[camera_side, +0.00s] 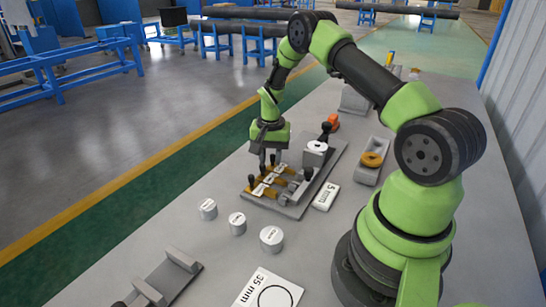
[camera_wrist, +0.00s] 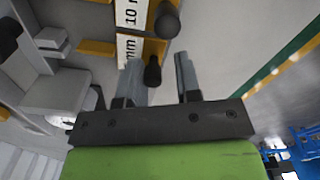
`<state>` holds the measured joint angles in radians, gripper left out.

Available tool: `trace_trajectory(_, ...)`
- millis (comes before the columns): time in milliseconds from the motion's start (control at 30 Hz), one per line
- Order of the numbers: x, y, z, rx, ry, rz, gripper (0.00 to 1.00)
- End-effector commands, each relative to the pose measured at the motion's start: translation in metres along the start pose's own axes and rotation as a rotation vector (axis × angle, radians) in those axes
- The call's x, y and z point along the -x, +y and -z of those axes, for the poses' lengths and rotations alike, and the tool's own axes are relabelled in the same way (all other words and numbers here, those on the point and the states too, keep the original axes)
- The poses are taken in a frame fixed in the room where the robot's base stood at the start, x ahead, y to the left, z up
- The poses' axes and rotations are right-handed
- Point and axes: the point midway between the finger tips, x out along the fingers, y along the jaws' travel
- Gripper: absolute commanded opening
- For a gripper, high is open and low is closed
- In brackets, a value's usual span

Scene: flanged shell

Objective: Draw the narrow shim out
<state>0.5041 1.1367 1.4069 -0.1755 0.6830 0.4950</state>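Several amber shims with white labels and black knobs sit side by side on a grey fixture plate (camera_side: 293,210). I cannot tell which is the narrow one; a label in the wrist view (camera_wrist: 130,18) reads about "10 mm", partly cut off. My gripper (camera_side: 267,163) points down over the shims in the side view. In the wrist view my gripper (camera_wrist: 160,72) has its two fingers apart. A black knob (camera_wrist: 152,72) shows between them, nearer the left finger, with no clear contact. Another black knob (camera_wrist: 167,20) lies just beyond the fingertips.
A white-topped cylinder (camera_side: 315,153) stands at the plate's back. A "5 mm" block (camera_side: 326,196) lies right of the plate. A tray with an orange ring (camera_side: 371,160) is farther right. Several silver cylinders (camera_side: 237,222) stand in front, near a "35 mm" card (camera_side: 268,290).

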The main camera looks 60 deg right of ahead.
Motion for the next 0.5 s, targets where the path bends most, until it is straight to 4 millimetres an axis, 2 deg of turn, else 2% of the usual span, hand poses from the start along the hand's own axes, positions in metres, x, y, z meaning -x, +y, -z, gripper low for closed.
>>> trace_trajectory(333, 0.002, 0.001, -0.001, -0.002, -0.005, -0.004, 0.41)
trace_trajectory(500, 0.022, 0.001, 0.000, -0.003, -0.002, -0.002, 0.41)
